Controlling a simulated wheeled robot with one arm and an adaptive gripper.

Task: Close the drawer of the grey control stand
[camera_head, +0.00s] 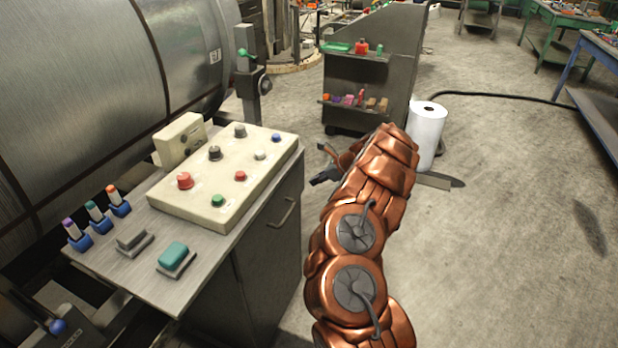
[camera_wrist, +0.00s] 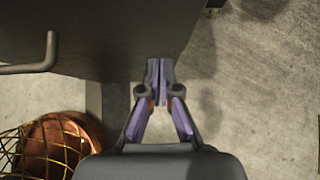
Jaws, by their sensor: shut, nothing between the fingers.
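The grey control stand (camera_head: 270,262) is at the left in the head view, with a cream button panel on its top. A bar handle (camera_head: 283,213) is on its right-hand front face, high up; how far the drawer stands out cannot be told. In the wrist view a dark grey face (camera_wrist: 120,35) fills the upper left, with a bent handle (camera_wrist: 38,65) at far left. My gripper (camera_head: 318,181) is to the right of the stand. In the wrist view its fingertips (camera_wrist: 160,68) are together and empty, overlapping the dark face's lower edge; touching cannot be told.
A roll of white paper (camera_head: 427,138) stands on the floor beyond my arm. A dark tool cart (camera_head: 372,80) is behind it. A large metal drum (camera_head: 90,90) lies behind the stand. The concrete floor to the right is mostly clear.

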